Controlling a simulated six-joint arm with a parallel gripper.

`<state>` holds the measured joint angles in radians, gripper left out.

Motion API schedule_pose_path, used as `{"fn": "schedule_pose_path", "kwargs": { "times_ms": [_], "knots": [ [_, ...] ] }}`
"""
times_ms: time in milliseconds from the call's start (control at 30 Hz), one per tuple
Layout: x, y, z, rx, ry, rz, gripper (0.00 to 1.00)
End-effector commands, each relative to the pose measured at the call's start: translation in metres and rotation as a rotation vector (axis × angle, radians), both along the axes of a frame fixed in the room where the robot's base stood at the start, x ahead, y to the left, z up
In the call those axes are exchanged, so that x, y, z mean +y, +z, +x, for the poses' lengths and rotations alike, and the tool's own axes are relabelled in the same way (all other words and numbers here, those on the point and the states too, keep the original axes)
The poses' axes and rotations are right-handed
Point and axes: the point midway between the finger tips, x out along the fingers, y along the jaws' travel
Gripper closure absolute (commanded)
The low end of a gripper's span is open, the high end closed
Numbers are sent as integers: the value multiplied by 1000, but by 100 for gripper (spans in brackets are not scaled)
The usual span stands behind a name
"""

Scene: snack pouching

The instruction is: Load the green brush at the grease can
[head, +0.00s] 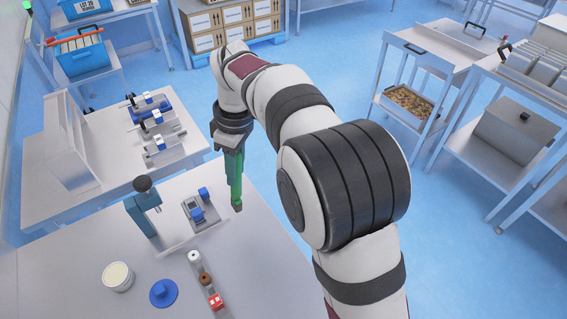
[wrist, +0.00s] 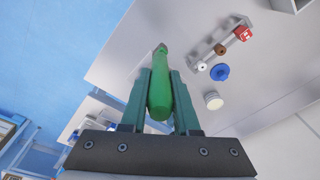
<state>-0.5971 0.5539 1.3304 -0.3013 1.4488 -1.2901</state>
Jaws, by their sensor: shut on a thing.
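My gripper (head: 231,150) is shut on the green brush (head: 236,190), which hangs tip down above the table's right edge in the head view. In the wrist view the green brush (wrist: 160,95) lies between the two teal fingers of my gripper (wrist: 160,82). An open can with pale contents, likely the grease can (head: 117,277), stands at the table's front left, apart from the brush. It also shows in the wrist view (wrist: 213,100). A blue lid (head: 163,293) lies beside the can.
A rack with white, brown and red-marked items (head: 206,283) stands right of the lid. A blue-grey press-like device (head: 143,207) and a small fixture with blue parts (head: 199,207) stand behind. A table with several blue-and-grey devices (head: 160,125) is farther back.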

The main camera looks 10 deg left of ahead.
Motion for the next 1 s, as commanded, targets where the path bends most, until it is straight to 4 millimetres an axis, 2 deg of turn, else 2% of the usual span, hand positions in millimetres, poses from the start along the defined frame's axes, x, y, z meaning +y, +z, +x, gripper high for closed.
{"fn": "schedule_pose_path", "kwargs": {
  "times_ms": [33,167,200,300,400,500,600,733,1000],
  "knots": [
    [26,-1,-13,5,9,20,100],
    [99,-2,-59,25,8,89,100],
    [120,-2,-77,31,7,110,100],
    [164,-1,-119,43,4,158,100],
    [194,0,-155,54,0,195,100],
    [211,0,-179,59,-3,218,100],
    [219,-1,-191,63,-5,229,100],
    [220,-12,-193,63,-7,229,100],
    [220,-48,-192,63,-7,229,100]
  ]
}}
